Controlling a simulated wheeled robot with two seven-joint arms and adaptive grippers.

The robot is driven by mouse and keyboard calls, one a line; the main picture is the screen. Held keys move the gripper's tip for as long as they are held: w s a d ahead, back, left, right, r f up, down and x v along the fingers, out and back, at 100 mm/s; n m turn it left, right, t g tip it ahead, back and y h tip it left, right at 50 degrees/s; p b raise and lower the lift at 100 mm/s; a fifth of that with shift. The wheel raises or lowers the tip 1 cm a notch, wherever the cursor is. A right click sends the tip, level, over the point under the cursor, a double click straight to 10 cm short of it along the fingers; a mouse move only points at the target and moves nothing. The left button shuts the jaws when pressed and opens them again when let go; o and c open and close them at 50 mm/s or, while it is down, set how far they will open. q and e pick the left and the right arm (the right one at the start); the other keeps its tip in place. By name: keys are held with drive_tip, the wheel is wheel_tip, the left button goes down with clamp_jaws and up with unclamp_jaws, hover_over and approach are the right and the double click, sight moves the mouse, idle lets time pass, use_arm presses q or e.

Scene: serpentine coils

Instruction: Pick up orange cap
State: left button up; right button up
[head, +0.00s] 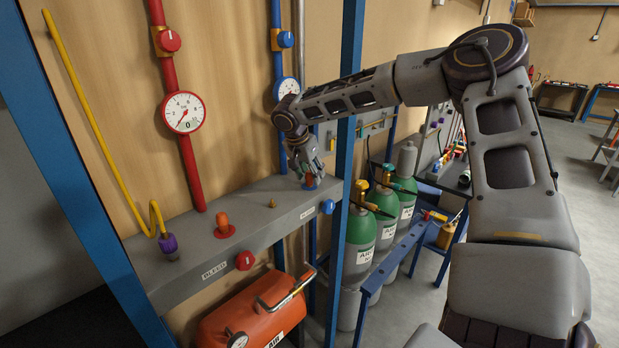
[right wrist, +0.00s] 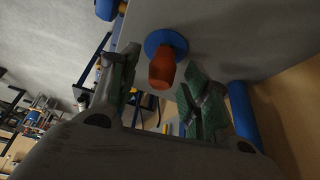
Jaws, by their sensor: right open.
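An orange cap (right wrist: 162,70) sits on a round blue base (right wrist: 166,42) on the grey ledge. It also shows in the head view (head: 309,181), partly hidden under my gripper. My right gripper (right wrist: 158,100) is open, its green-padded fingers on either side of the cap. In the wrist view there are visible gaps between the cap and both fingers. In the head view my right gripper (head: 306,172) is over the right end of the ledge. A second orange cap (head: 222,219) stands on a red base farther left. My left gripper is not in view.
A blue post (head: 343,170) stands close to my right forearm. Green gas cylinders (head: 361,240) stand beyond it.

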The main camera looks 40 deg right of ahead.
drive_tip(key=c, duration=0.9)
drive_tip(key=shift+r, duration=0.15)
wheel_tip(320, 180, up, 10)
drive_tip(key=shift+f+b, duration=0.15)
drive_tip(key=shift+b, duration=0.6)
drive_tip(key=shift+c, duration=0.2)
